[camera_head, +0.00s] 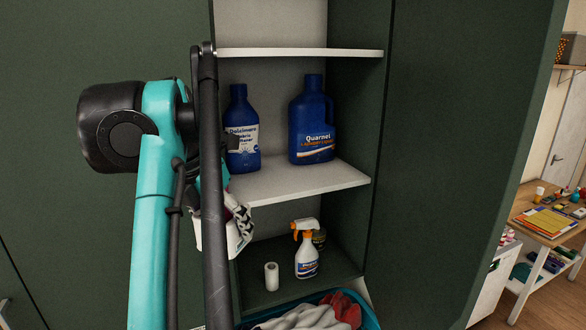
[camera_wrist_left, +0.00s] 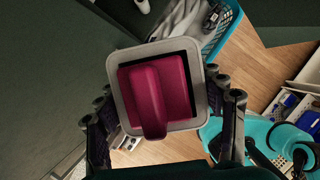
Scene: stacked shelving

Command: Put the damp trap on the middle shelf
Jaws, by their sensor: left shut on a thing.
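The damp trap (camera_wrist_left: 155,88) is a pale square tub with a dark magenta block and raised grip on top. In the head view its white side with a black-and-white pattern (camera_head: 237,232) shows partly behind my arm. My left gripper (camera_wrist_left: 166,128) is shut on the tub, one finger on each side; in the head view my arm mostly hides it. The damp trap is in front of the cabinet's left side, below the level of the middle shelf (camera_head: 300,183). That white shelf holds two blue bottles. My right gripper is not in view.
A dark blue bottle (camera_head: 243,135) stands left on the middle shelf, a blue jug (camera_head: 311,125) right. The front strip is bare. An upper white shelf (camera_head: 300,53) is above. Below are a spray bottle (camera_head: 306,255), a white roll (camera_head: 271,276) and a laundry basket (camera_head: 370,318).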

